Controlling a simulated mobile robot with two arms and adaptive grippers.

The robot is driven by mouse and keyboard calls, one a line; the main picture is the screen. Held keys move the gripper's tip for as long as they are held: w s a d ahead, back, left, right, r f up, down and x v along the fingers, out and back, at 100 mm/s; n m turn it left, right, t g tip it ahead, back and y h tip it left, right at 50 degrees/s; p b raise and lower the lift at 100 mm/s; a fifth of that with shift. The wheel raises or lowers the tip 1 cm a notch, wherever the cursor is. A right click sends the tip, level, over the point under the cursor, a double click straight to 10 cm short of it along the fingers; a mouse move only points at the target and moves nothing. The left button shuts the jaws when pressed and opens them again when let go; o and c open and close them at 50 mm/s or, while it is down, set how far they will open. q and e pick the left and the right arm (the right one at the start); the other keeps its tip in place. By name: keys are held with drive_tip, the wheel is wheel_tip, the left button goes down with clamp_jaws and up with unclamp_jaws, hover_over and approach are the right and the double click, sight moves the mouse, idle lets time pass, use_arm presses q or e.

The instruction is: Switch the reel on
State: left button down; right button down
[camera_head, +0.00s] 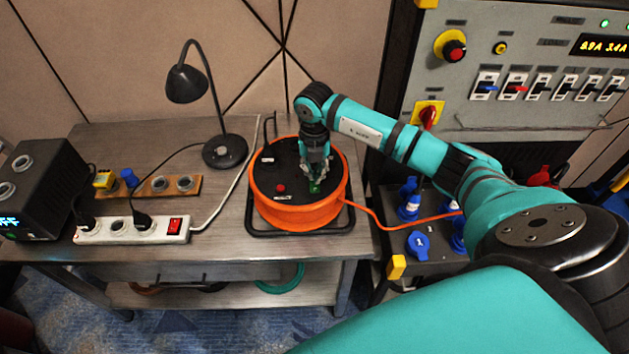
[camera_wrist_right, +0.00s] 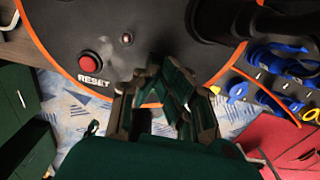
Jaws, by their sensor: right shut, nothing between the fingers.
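The orange cable reel (camera_head: 297,216) with a black top lies on the workbench. A red button (camera_head: 281,188) sits on its top; in the right wrist view the button (camera_wrist_right: 89,61) is labelled RESET. A small round dark knob or lamp (camera_wrist_right: 127,38) is near it. My right gripper (camera_head: 316,180) points down at the right front part of the reel's top. A small green patch shows at its tips, and I cannot tell whether it is a switch. The gripper (camera_wrist_right: 165,110) is shut and empty; contact with the top is unclear. My left gripper is not in view.
A desk lamp (camera_head: 223,151) and a white power strip (camera_head: 131,230) with a red switch stand left of the reel. A black power box (camera_head: 45,185) is far left. A panel with breakers (camera_head: 540,85) and blue sockets (camera_head: 418,243) are to the right.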

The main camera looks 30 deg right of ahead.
drive_tip(key=shift+f+b, duration=0.4)
drive_tip(key=shift+f, duration=0.2)
drive_tip(key=shift+s, duration=0.15)
drive_tip(key=shift+r+p, duration=0.7)
drive_tip(key=shift+r, duration=0.15)
drive_tip(key=shift+r+p, duration=1.8)
drive_tip(key=shift+r, duration=0.9)
